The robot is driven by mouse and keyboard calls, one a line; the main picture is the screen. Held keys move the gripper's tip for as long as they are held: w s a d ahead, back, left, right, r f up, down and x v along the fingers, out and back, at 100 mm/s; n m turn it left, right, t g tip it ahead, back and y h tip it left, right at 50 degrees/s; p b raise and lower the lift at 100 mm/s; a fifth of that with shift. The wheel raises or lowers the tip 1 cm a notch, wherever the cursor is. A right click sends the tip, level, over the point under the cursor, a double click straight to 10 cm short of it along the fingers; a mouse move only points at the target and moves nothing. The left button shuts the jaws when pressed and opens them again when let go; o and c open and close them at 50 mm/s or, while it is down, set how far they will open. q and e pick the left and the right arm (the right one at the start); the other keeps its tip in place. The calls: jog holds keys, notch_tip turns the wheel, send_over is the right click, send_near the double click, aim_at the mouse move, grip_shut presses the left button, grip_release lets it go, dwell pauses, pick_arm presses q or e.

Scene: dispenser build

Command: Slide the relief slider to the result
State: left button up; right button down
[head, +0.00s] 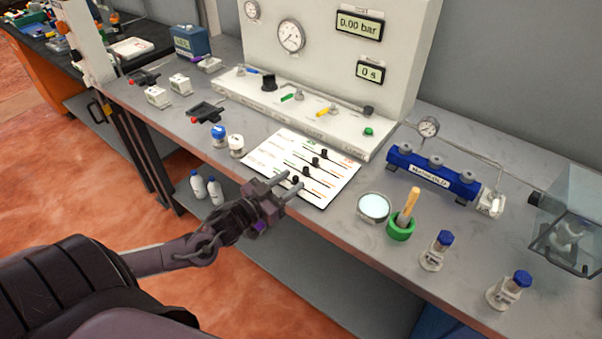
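The labels are too small to read, so I cannot tell which one is the relief slider or where the result mark is. My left gripper (291,182) is over the board's front edge with its two fingers apart. My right gripper is out of view.
Behind the board stands a white test panel (330,70) with gauges, displays and valves. A blue manifold (433,172) is to the right. A round dish (374,207), a green holder (400,229) and blue-capped bottles stand front right. Two small jars (236,146) are left of the board.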

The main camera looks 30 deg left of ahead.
aim_at(294, 180)
pick_arm(q)
jog(key=shift+x, duration=2.3)
grip_shut()
